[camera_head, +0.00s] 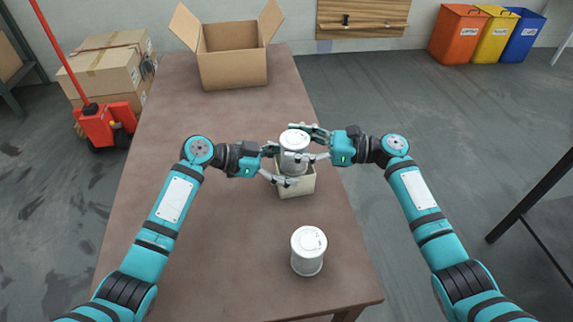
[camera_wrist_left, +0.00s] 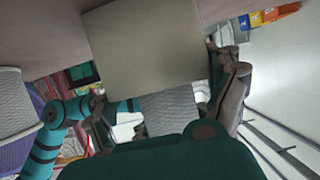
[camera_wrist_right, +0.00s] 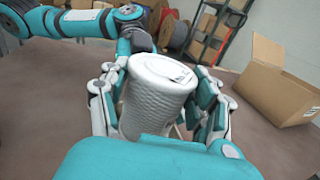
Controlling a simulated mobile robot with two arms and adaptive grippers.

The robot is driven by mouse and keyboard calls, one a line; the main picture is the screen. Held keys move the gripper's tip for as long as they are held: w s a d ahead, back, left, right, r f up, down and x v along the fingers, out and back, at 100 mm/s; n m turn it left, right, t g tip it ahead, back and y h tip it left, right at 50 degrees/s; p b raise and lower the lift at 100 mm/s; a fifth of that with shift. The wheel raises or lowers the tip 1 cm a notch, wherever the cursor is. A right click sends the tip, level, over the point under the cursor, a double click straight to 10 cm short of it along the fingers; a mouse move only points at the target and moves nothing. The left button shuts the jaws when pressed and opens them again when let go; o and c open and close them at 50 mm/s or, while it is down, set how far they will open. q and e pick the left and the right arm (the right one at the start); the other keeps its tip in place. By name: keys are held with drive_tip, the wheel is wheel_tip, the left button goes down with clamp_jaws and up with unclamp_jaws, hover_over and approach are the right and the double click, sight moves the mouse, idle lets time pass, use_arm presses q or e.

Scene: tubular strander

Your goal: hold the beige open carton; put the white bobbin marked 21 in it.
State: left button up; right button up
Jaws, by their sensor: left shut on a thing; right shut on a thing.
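The small beige open carton (camera_head: 296,187) is at the middle of the table, held by my left gripper (camera_head: 281,166), which is shut on it. Its plain wall (camera_wrist_left: 145,55) fills the upper middle of the left wrist view. My right gripper (camera_head: 305,145) is shut on a white bobbin (camera_head: 294,142) directly over the carton's opening. The bobbin stands upright with ridged sides in the right wrist view (camera_wrist_right: 158,95); the mark on its top is unreadable. Its lower end meets the carton's rim in the head view; I cannot tell how far inside it is.
A second white bobbin (camera_head: 308,250) stands upright on the table (camera_head: 200,235) near the front right. A large open cardboard box (camera_head: 233,65) sits at the far end. Orange, yellow and blue bins (camera_head: 490,35) stand beyond the table. The table's left half is clear.

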drive_tip(key=shift+f, duration=2.2)
drive_tip(key=o, duration=1.3)
use_arm(q)
drive_tip(key=o, duration=0.9)
use_arm(e)
wheel_tip(320, 180, up, 16)
drive_tip(key=shift+r, duration=0.25)
use_arm(q)
drive_tip(key=v, duration=1.2)
drive_tip(key=shift+f, duration=0.1)
use_arm(e)
drive_tip(key=shift+a, duration=0.1)
